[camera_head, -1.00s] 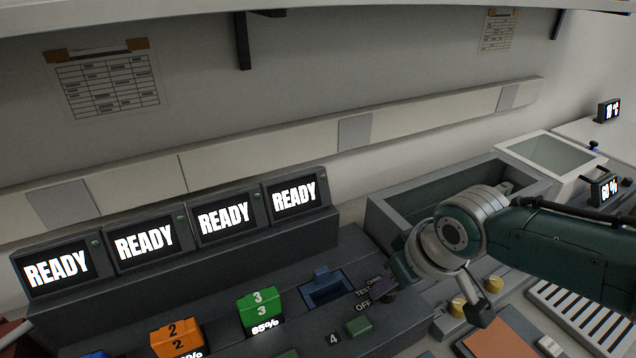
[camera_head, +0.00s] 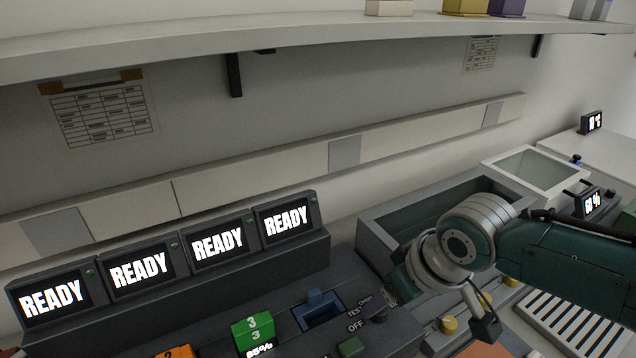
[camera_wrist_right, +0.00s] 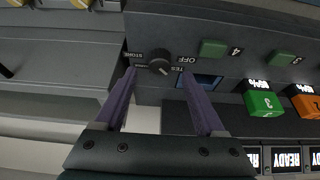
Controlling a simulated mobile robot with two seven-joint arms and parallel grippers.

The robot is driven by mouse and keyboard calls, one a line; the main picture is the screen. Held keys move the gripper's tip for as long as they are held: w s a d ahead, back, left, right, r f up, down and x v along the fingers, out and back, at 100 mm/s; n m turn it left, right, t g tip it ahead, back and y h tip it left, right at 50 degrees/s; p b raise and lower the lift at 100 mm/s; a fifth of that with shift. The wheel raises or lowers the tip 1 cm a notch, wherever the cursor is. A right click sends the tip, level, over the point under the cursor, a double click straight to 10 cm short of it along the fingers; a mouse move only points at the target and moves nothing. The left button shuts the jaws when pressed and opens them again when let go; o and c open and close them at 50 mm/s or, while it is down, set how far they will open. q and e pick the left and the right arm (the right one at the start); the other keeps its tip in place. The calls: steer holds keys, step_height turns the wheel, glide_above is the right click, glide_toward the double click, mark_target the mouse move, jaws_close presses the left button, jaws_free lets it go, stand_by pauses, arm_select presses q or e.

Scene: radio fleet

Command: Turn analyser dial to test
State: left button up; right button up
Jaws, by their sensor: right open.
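The analyser dial (camera_wrist_right: 160,62) is a black knob on the dark panel in the right wrist view, ringed by white labels including OFF, TEST and STORE. Its exact pointer setting is too small to tell. My right gripper (camera_wrist_right: 160,76) is open and empty, with its two purple fingers on either side of the dial's near edge; I cannot tell whether they touch it. My left gripper is not in view.
A green battery marked 3 (camera_head: 252,331) and an empty blue-lined slot (camera_head: 318,308) lie left of the dial. Several READY screens (camera_head: 287,222) stand behind. A grey bin (camera_head: 400,217) is behind my right arm. A shelf (camera_head: 300,42) runs overhead.

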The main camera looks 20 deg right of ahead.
steer(key=p+v, duration=0.1)
steer(key=v, duration=0.5)
steer(key=shift+p, duration=0.4)
steer(key=shift+r, duration=0.15)
